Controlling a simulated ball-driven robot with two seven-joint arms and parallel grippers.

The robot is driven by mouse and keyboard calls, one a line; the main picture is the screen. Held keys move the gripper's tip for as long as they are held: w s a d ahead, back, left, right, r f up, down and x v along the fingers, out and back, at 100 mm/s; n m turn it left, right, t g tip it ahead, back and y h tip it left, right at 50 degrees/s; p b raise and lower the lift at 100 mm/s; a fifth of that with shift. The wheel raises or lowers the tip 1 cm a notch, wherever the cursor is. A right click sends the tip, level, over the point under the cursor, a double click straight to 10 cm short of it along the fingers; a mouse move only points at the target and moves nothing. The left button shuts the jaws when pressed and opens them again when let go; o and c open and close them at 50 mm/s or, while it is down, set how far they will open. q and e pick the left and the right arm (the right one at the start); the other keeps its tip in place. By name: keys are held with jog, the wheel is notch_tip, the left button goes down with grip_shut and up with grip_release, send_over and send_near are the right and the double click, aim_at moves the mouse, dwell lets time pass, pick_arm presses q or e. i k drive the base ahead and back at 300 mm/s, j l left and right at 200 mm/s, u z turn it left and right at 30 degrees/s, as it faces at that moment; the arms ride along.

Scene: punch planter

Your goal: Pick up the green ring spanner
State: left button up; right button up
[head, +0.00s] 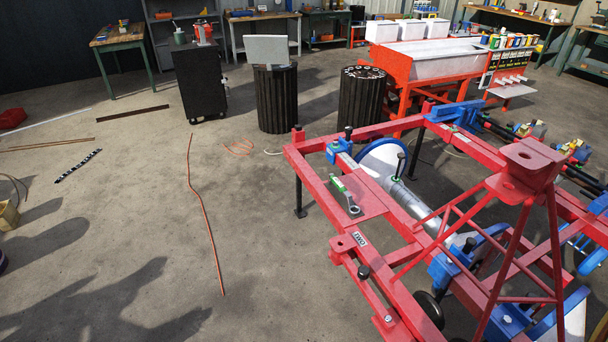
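A spanner with a green handle section and a grey ring end (347,196) lies on a flat red plate (370,206) of the red machine frame (325,190), right of the middle in the head view. Its ring end points toward the lower right. It appears to lie flat, with nothing covering it. Neither of my grippers is in view.
The frame has blue brackets, upright posts and a red tower (522,190) at right. Two dark ribbed drums (277,100), a black cabinet (200,85) and a red-framed hopper (430,65) stand behind. A red hose (205,215) lies on the mostly clear floor at left.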

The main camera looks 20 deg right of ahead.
aim_at(332, 179)
jog(key=i+z, duration=0.15)
jog(key=i, duration=0.35)
jog(key=i+j+z, duration=0.15)
jog(key=i, duration=0.3)
jog(key=i+j+z, duration=0.15)
jog(key=i, duration=0.35)
jog(key=i+j+z, duration=0.15)
jog(key=i+z, duration=0.15)
jog(key=z, duration=0.15)
jog(key=i+j+z, duration=0.25)
jog(key=z, duration=0.2)
jog(key=i+j+z, duration=0.3)
jog(key=z, duration=0.15)
jog(key=i+j+z, duration=0.15)
jog(key=j+z, duration=0.3)
